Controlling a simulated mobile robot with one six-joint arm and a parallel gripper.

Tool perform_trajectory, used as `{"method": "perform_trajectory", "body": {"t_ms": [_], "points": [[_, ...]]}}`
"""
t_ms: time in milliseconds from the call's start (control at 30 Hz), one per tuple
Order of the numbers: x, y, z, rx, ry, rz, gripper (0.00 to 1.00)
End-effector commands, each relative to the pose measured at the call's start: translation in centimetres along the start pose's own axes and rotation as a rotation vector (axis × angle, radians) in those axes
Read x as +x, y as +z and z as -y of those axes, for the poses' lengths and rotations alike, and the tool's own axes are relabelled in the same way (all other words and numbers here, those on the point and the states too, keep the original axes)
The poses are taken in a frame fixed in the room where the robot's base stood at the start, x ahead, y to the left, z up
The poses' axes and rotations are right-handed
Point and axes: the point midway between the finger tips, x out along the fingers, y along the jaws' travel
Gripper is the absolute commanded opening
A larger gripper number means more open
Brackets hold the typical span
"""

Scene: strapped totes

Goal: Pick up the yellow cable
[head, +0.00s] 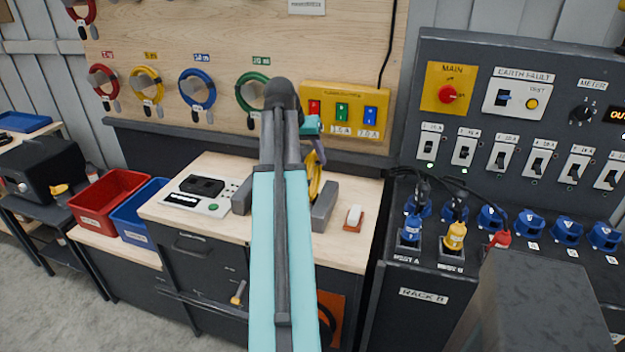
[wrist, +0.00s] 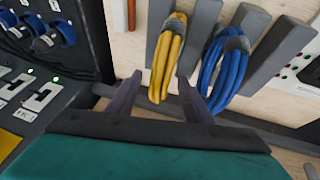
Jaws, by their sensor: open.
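A folded yellow cable (wrist: 168,58) with a grey tie rests between two grey blocks on the bench. In the head view the yellow cable (head: 315,182) is partly hidden behind my arm. My gripper (wrist: 160,76) is open, with one dark finger on each side of the lower yellow loops in the wrist view; I cannot tell whether they touch. In the head view my gripper (head: 320,156) is small and partly covered by my arm, just above the cable.
A blue cable (wrist: 223,65) lies in the neighbouring slot, beside a grey block (wrist: 193,30). A yellow coil (head: 146,84) hangs on the wooden board among other coloured coils. The rack (head: 430,290) with switches and plugs stands right; a red bin (head: 108,200) stands left.

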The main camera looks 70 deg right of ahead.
Motion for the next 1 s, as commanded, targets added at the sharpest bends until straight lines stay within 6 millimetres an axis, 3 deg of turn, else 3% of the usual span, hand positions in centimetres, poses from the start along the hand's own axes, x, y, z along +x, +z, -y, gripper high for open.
{"method": "perform_trajectory", "body": {"t_ms": [567, 1000], "points": [[0.7, -0.1, -0.1, 0.001, 0.001, 0.002, 0.46], [4.5, -0.3, -0.2, 0.002, 0.001, 0.002, 0.46]]}}
